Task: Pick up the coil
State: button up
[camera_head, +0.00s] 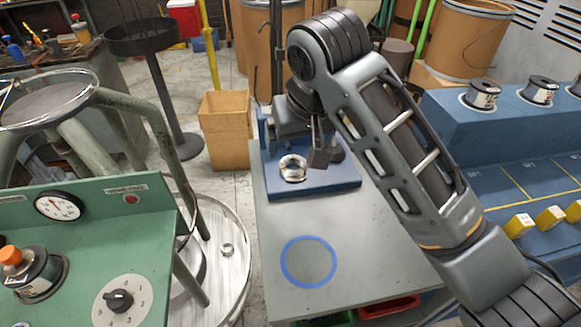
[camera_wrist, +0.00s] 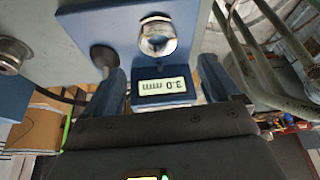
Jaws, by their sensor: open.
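A shiny silver coil (camera_head: 293,168) sits on the blue base of a measuring device (camera_head: 335,180) at the back of the grey table. In the wrist view the coil (camera_wrist: 157,38) lies ahead of my gripper (camera_wrist: 164,80), between the lines of its two fingers. My gripper is open and empty, and the coil is apart from the fingers. In the head view my gripper (camera_head: 318,148) is just right of the coil, partly hidden by my arm. A smaller silver coil (camera_head: 227,250) lies on the round metal plate at the left.
The device's display (camera_wrist: 163,86) reads 3.0 mm upside down. A blue ring (camera_head: 309,262) marks the clear front of the grey table (camera_head: 350,230). A green control panel (camera_head: 90,250) stands left. A blue bench (camera_head: 500,130) with spools and yellow blocks stands right.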

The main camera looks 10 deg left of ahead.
aim_at(292, 162)
jog(key=shift+x, duration=0.95)
jog(key=x, duration=0.6)
jog(key=shift+d+p, duration=0.1)
jog(key=shift+p, duration=0.2)
jog(key=shift+r, duration=0.1)
jog(key=c, duration=1.4)
jog(key=shift+r, duration=0.1)
